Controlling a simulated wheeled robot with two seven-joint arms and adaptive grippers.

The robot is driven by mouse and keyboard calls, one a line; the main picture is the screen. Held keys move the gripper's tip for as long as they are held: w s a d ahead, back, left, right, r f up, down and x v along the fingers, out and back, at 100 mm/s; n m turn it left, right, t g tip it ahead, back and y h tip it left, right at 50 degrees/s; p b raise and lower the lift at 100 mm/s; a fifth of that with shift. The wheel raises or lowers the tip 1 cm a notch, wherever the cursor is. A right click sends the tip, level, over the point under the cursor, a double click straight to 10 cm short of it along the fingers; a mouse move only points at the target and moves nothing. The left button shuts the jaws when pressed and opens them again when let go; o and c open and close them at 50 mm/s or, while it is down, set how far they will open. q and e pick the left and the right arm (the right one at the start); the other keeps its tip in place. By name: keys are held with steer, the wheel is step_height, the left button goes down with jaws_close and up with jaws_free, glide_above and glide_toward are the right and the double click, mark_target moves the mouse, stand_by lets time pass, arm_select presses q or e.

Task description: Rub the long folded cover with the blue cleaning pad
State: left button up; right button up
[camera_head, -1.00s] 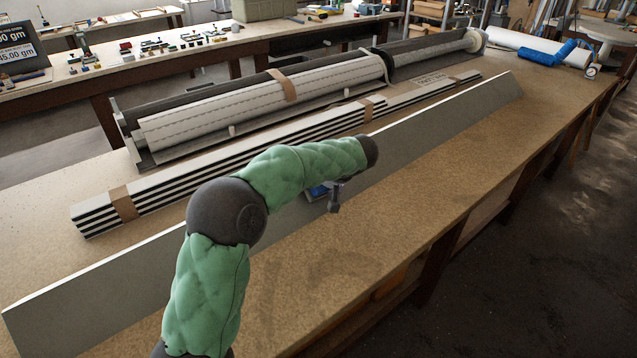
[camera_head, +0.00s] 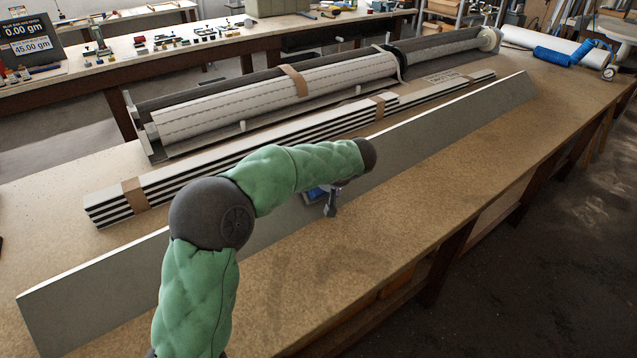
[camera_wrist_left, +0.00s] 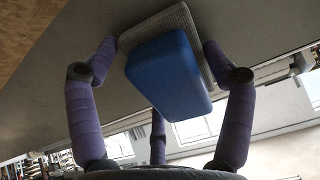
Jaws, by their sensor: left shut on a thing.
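The long folded cover (camera_head: 440,122) is a long grey panel standing along the bench, running from lower left to upper right. My left gripper (camera_head: 328,203) is at its front face, near the middle of its length, partly hidden by my green-sleeved arm. In the left wrist view the fingers of my left gripper (camera_wrist_left: 160,68) are shut on the blue cleaning pad (camera_wrist_left: 165,75). The pad has a grey layer on its far side, which lies at the cover's grey surface (camera_wrist_left: 265,25). In the head view only a bit of the pad's blue (camera_head: 315,193) shows. My right gripper is not in view.
Striped stacked profiles (camera_head: 240,157) with brown bands lie behind the cover. A long roller assembly (camera_head: 230,105) lies behind those. A blue roll (camera_head: 556,56) and a round gauge (camera_head: 609,73) are at the far right end. The bench top (camera_head: 420,205) in front of the cover is clear.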

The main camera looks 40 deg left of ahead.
arm_select(q)
steer(key=shift+p+v, duration=0.35)
steer(key=shift+v, duration=2.5)
steer(key=shift+r, duration=0.15)
steer(key=shift+v, duration=1.45)
